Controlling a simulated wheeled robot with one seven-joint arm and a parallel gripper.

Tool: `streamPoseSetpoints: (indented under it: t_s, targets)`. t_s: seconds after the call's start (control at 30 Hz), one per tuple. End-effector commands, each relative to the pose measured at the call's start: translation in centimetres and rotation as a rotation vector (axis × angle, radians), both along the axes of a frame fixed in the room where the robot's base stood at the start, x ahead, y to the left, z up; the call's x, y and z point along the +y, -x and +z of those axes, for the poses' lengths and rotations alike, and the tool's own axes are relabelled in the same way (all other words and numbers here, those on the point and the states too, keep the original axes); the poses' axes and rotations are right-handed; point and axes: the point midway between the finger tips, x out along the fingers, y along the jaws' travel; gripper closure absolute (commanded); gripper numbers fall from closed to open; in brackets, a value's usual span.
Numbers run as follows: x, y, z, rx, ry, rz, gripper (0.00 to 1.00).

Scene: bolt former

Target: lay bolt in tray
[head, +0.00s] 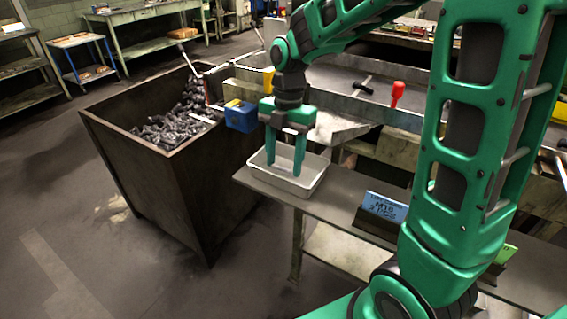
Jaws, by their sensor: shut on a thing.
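The tray (287,187) is a small, shallow, pale grey-white box on the near end of a narrow metal shelf. My gripper (285,170) points down with its green fingers over the tray, the tips appearing low at or inside its rim. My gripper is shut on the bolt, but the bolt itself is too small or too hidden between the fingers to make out. I cannot tell whether it touches the tray floor.
A large rusty bin (150,180) with a heap of dark metal parts (180,118) stands left of the tray. A blue box (241,117) is behind it. A blue hand-lettered sign (385,207) stands on the shelf at right. A red-handled tool (397,92) and a hammer (362,86) lie behind.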

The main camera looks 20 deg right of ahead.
Motion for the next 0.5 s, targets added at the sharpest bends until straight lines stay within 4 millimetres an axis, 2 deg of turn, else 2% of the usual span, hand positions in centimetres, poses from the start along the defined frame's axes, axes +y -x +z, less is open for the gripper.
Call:
streamPoseSetpoints:
  t_s: [0.13,0.5]
  targets:
    - [0.0,0.0,-1.4,0.001,0.000,0.001,0.75]
    - [0.0,0.0,-1.7,0.001,0.001,0.000,0.75]
